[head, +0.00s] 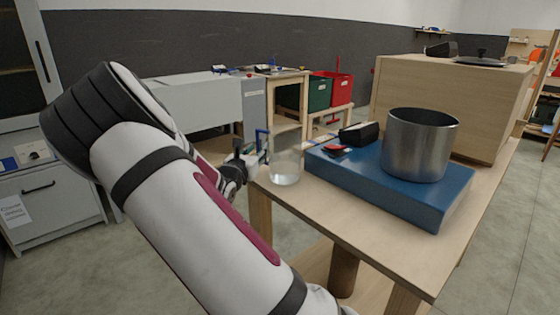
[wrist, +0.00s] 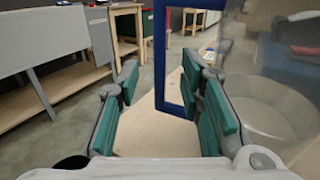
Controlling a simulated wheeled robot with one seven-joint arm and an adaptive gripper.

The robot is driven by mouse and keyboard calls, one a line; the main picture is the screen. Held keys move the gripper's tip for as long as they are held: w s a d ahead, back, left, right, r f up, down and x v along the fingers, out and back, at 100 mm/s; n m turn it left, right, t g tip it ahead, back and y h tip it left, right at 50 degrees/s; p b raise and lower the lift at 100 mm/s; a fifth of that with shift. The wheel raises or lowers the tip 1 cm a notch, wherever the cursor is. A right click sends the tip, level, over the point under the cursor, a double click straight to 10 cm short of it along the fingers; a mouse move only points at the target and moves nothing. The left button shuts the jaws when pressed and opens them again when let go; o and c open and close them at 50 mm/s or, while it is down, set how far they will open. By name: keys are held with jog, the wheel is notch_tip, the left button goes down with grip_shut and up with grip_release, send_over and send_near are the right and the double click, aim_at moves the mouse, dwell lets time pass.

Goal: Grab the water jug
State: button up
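The water jug (head: 285,170) is clear, with a blue handle on its left side, and stands upright at the left end of the wooden table. In the wrist view, the transparent jug body (wrist: 270,100) fills the right side, partly behind my right finger. Its blue handle (wrist: 160,50) appears in the gap between my fingers. My gripper (head: 247,160) is beside the jug's handle side, and its teal-padded fingers also show in the wrist view (wrist: 160,80). The fingers are apart, with space on both sides of the handle's outer bar. How deep the handle sits between them is unclear.
A blue slab (head: 400,187) right of the jug carries a steel pot (head: 420,145), a black box (head: 358,133) and a small red-and-black item (head: 337,150). A large wooden box (head: 450,95) stands behind. The table's front strip (head: 370,235) is clear.

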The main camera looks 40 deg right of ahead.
jog(key=shift+w+d, duration=0.4)
jog(key=shift+d, duration=0.1)
grip_shut()
jog(key=shift+r, duration=0.2)
